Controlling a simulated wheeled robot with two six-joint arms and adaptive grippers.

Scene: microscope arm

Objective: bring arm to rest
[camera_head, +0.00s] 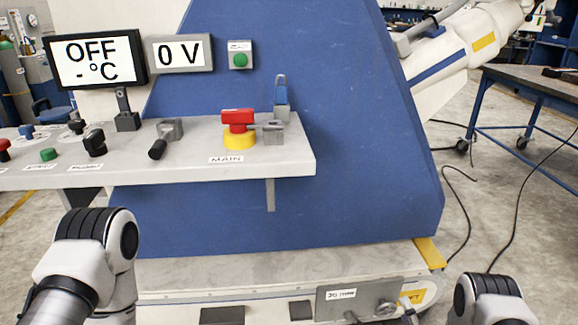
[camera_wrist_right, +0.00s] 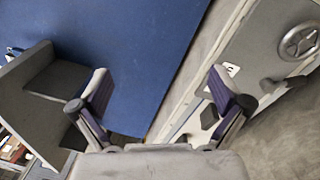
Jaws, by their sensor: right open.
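A large white arm (camera_head: 445,65) with a blue stripe and a yellow mark slopes up to the right from behind the blue housing (camera_head: 340,110). The display (camera_head: 97,60) reads OFF and - °C, and the smaller display (camera_head: 180,53) reads 0 V. A red MAIN switch (camera_head: 238,118) sits on a yellow base on the grey console. My right gripper (camera_wrist_right: 160,95) is open and empty in the right wrist view. A round handwheel (camera_wrist_right: 299,42) on a grey panel shows beyond its right finger. My left gripper is out of view.
The grey console shelf (camera_head: 190,176) juts out, with a green button (camera_head: 240,60) above it and several knobs and levers on it. Below are a low ledge (camera_head: 270,267) and a labelled panel (camera_head: 350,293). A workbench (camera_head: 535,88) stands right; cables lie on the floor.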

